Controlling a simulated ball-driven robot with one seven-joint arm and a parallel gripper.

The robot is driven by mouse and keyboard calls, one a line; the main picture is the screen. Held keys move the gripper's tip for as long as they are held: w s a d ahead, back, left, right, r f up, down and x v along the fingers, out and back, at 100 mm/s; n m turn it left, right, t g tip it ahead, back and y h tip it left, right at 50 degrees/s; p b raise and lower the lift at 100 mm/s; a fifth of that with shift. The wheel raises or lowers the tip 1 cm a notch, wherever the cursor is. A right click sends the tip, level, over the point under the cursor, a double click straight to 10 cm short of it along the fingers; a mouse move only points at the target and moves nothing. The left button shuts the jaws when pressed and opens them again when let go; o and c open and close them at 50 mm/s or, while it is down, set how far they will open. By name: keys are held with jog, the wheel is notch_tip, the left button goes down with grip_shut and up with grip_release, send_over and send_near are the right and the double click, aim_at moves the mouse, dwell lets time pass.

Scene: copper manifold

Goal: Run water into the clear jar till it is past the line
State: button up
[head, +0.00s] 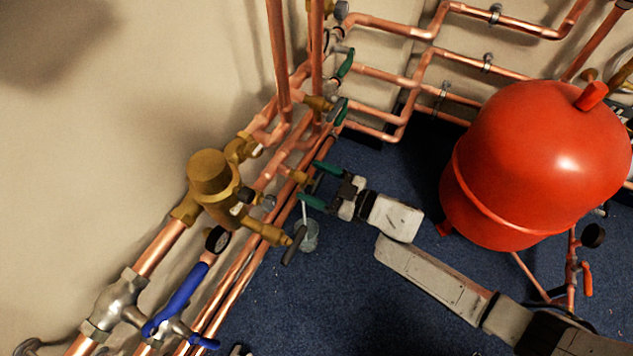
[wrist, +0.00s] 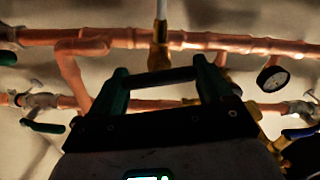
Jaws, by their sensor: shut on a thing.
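The clear jar (head: 310,238) stands on the blue floor close to the pipes, partly hidden by a dark grey cylinder. A thin white stream (head: 304,212) runs down to it. In the wrist view, which looks upside down, a white stream (wrist: 163,10) leaves the brass tap spout (wrist: 160,35). My gripper (head: 318,184) has its green fingers apart on either side of a dark tap handle (wrist: 162,79) and is shut on it. The handle lies crosswise between the fingertips. The jar's line and water level are too small to make out.
Copper pipes and a brass valve (head: 212,185) line the wall on the left. A gauge (head: 216,240) and a blue lever (head: 180,298) are close by. Green levers (head: 345,63) are farther back. A red tank (head: 540,165) stands right. Blue floor below my arm is mostly clear.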

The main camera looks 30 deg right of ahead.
jog(key=o, duration=1)
jog(key=shift+c, duration=0.2)
jog(key=shift+s+d, duration=0.3)
jog(key=shift+s, duration=0.05)
jog(key=p+v, duration=0.3)
jog(key=v, duration=0.7)
jog(key=shift+a, duration=0.1)
